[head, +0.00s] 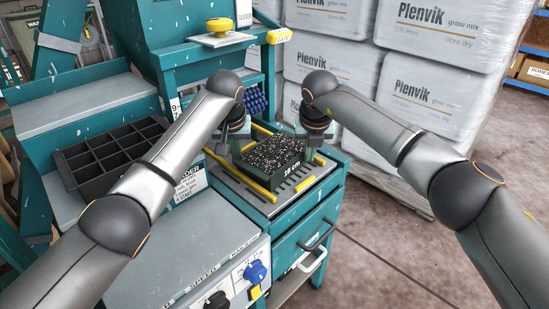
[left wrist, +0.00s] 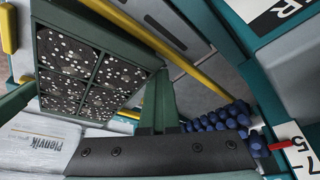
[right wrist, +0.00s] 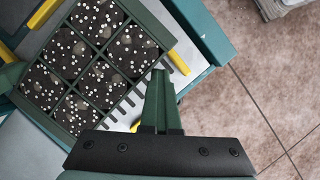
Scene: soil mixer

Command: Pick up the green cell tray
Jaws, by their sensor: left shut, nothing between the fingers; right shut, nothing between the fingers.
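The green cell tray (head: 289,174) is filled with dark, white-flecked soil and has a "10 cm" label on its front wall. It sits on the slatted metal bed of the teal machine, between yellow rails. Its cells and green rim also show in the left wrist view (left wrist: 112,38) and the right wrist view (right wrist: 143,22). My left gripper (head: 223,148) is shut and empty beside the tray's left end. My right gripper (head: 312,151) is shut and empty beside its right end. Whether either gripper touches the tray cannot be told.
An empty black cell tray (head: 88,158) lies on the machine's left side. A control box with a blue knob (head: 255,271) is at the front. Blue rollers (head: 256,101) stand behind the bed. Wrapped Plenvik bags (head: 430,100) are stacked behind. Floor at the right is clear.

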